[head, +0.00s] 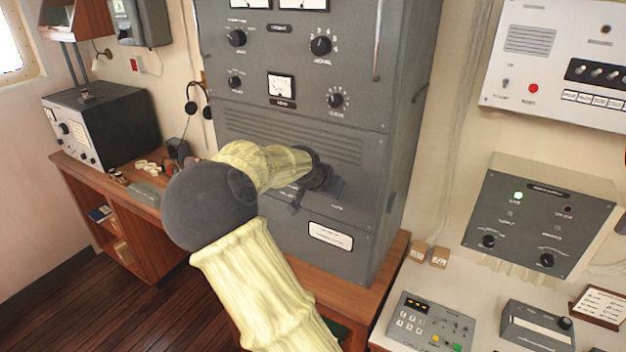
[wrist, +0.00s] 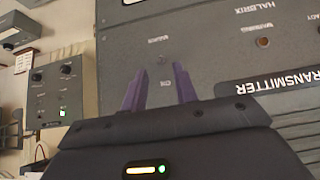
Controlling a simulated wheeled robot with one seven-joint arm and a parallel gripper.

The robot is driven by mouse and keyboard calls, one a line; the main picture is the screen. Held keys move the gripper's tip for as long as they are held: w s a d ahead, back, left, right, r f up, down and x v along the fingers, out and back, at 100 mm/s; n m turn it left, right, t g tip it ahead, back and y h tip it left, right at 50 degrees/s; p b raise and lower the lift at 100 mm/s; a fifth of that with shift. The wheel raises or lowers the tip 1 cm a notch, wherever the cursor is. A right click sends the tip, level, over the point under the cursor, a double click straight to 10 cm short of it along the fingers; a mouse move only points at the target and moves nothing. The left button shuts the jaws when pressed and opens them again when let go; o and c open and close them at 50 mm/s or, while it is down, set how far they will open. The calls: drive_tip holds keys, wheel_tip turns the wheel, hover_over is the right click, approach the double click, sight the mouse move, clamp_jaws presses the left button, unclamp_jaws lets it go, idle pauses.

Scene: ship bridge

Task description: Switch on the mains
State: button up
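My gripper (head: 313,195) is at the lower front panel of the tall grey transmitter cabinet (head: 345,262). In the wrist view the two purple fingers of my gripper (wrist: 160,74) are apart, with nothing visibly held between them. They point at the cabinet panel (wrist: 210,65), which appears upside down with a "TRANSMITTER" label. A small dark fitting (wrist: 162,60) sits just past the fingertips, beside small lettering; I cannot read it surely or tell the switch's position. A small dull lamp (wrist: 263,42) is to the right. In the head view my gripper hides this part of the panel.
A grey wall box (head: 540,215) with a lit green lamp is on the right, above a desk (head: 385,325) with small consoles. A radio set (head: 100,125) stands on the wooden desk at left. A vertical handle (head: 377,40) is on the cabinet's upper right.

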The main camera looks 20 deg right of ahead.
drive_tip(key=b+v, duration=0.2)
drive_tip(key=v, duration=1.1)
drive_tip(key=shift+a+r+b, duration=0.15)
drive_tip(key=shift+b, duration=0.25)
drive_tip(key=shift+s, duration=0.25)
drive_tip(key=shift+w, duration=0.1)
drive_tip(key=s+f+n+g+y+b, duration=0.1)
drive_tip(key=s+f+y, duration=0.15)
drive_tip(key=f, duration=0.55)
drive_tip(key=s+f+n+g+y+b, duration=0.1)
drive_tip(key=s+f+n, duration=0.15)
drive_tip(key=f, duration=0.55)
drive_tip(key=s+a+f+n+y+b, duration=0.1)
drive_tip(key=s+a+f+n+b, duration=0.1)
drive_tip(key=s, duration=0.5)
drive_tip(key=s+a+f+n+y+b, duration=0.2)
drive_tip(key=s+a+f+n, duration=0.3)
drive_tip(key=s+a+f, duration=0.2)
drive_tip(key=shift+s+a+f, duration=0.15)
drive_tip(key=shift+s+f, duration=0.45)
